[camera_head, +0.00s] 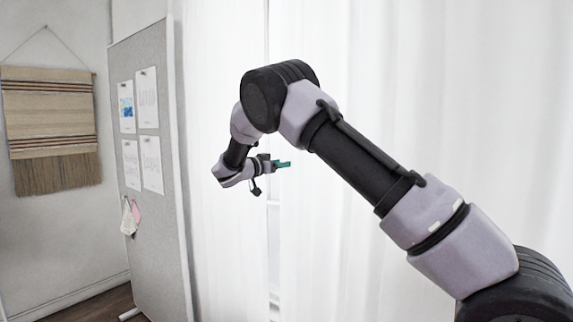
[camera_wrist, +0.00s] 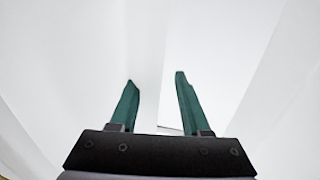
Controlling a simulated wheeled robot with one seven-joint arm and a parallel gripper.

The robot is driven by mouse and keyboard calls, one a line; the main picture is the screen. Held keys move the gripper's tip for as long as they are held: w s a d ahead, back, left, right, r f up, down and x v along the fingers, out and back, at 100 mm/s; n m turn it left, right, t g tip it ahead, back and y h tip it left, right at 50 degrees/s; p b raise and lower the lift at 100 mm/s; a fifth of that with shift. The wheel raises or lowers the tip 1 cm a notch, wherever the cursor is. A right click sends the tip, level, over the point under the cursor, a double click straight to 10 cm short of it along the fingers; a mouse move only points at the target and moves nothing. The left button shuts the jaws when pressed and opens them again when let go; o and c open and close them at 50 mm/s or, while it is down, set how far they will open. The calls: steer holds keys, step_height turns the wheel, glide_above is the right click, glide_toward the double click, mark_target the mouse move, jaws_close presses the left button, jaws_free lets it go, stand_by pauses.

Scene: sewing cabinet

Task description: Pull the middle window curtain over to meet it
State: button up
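White curtains hang across the middle and right of the head view. A left curtain panel (camera_head: 220,70) and a wider right curtain panel (camera_head: 400,80) are separated by a narrow gap (camera_head: 273,235), where a bit of the window frame shows. My gripper (camera_head: 285,164) is at the height of the gap, in front of the curtains. In the wrist view its two green fingers (camera_wrist: 157,80) stand apart, with pale surfaces beyond them. I see no cloth clearly between the fingers. Whether they touch the curtain cannot be told.
A grey pin board (camera_head: 155,225) with several papers stands left of the curtains. A woven wall hanging (camera_head: 50,115) is on the far left wall. Dark wooden floor (camera_head: 95,305) shows at the lower left.

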steer(key=shift+s, duration=0.1)
steer(key=v, duration=1)
steer(key=shift+a, duration=0.25)
steer(key=shift+s, duration=0.15)
